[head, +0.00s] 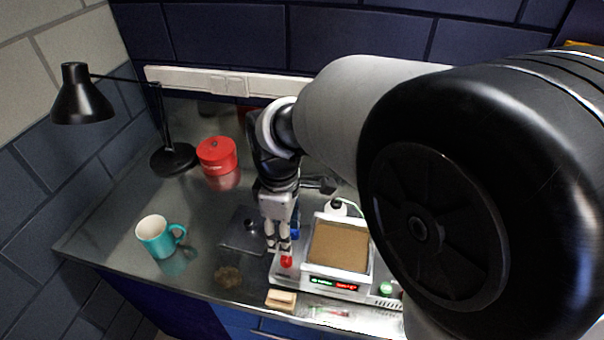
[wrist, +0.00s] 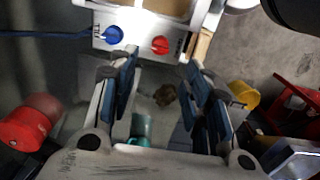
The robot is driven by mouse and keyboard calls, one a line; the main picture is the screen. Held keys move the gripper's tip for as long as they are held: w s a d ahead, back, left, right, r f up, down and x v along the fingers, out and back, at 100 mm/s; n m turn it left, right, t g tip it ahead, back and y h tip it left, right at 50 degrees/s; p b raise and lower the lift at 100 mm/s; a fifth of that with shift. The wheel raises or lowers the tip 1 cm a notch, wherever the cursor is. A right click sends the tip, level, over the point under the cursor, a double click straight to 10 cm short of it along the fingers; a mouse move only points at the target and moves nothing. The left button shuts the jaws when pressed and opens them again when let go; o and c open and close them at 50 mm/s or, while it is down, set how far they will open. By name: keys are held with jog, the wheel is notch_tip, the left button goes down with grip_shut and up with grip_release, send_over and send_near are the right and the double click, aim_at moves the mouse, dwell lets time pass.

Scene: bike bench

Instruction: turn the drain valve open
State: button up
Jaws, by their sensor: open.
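A white bench unit (head: 363,285) with a brown top panel (head: 340,246) and a lit display stands at the right of the bench. On its left side are a red knob (head: 286,261) and a blue knob (head: 295,229). In the wrist view the red knob (wrist: 160,45) and the blue knob (wrist: 113,35) sit side by side on its white side. I cannot tell which knob is the drain valve. My gripper (head: 278,248) points down just by the red knob. In the wrist view my gripper (wrist: 162,62) is open, nothing between its fingers, the red knob beyond them.
A teal mug (head: 155,238), a red canister (head: 217,155) and a black lamp (head: 82,96) stand to the left. A brown lump (head: 228,277) and a small wooden block (head: 281,299) lie near the front edge.

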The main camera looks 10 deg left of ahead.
aim_at(286, 259)
notch_tip(286, 259, down, 10)
jog(key=b, duration=0.2)
jog(key=shift+b, duration=0.3)
jog(key=shift+r, duration=0.1)
grip_shut()
